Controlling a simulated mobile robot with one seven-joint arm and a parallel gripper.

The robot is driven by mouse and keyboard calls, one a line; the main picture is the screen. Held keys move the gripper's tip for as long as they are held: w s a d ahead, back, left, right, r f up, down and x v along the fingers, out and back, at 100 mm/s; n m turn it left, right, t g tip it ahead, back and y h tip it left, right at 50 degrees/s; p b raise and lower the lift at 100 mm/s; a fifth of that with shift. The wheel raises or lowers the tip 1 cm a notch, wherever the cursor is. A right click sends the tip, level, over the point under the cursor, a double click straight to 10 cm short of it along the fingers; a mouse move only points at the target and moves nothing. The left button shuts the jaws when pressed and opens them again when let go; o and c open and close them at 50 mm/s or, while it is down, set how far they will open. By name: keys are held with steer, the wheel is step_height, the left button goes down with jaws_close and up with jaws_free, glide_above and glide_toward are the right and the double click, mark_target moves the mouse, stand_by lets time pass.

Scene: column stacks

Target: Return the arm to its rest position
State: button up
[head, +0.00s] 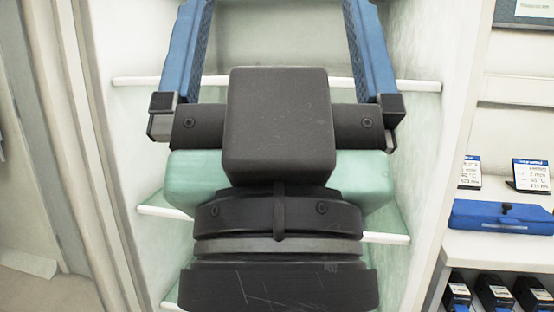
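My gripper (272,8) fills the middle of the head view, with its black body in front and two blue fingers reaching up and away. The fingers are wide apart and I see nothing held between them. Their far ends run up to the top edge of the picture. The gripper is in front of an open, pale cabinet with shelves (422,86). A mint-green block-like thing (190,182) shows on both sides behind the gripper body. Its middle is hidden, and I cannot tell whether it touches the gripper.
Cabinet side walls stand close on the left (95,120) and right (455,120). At right, a counter (480,245) bears a blue case (500,216) and small label cards (531,176). Several dark boxes (495,292) sit below. Floor (35,290) shows at lower left.

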step_height(320, 180, up, 26)
steer(key=p, duration=2.3)
steer(key=shift+f, duration=0.25)
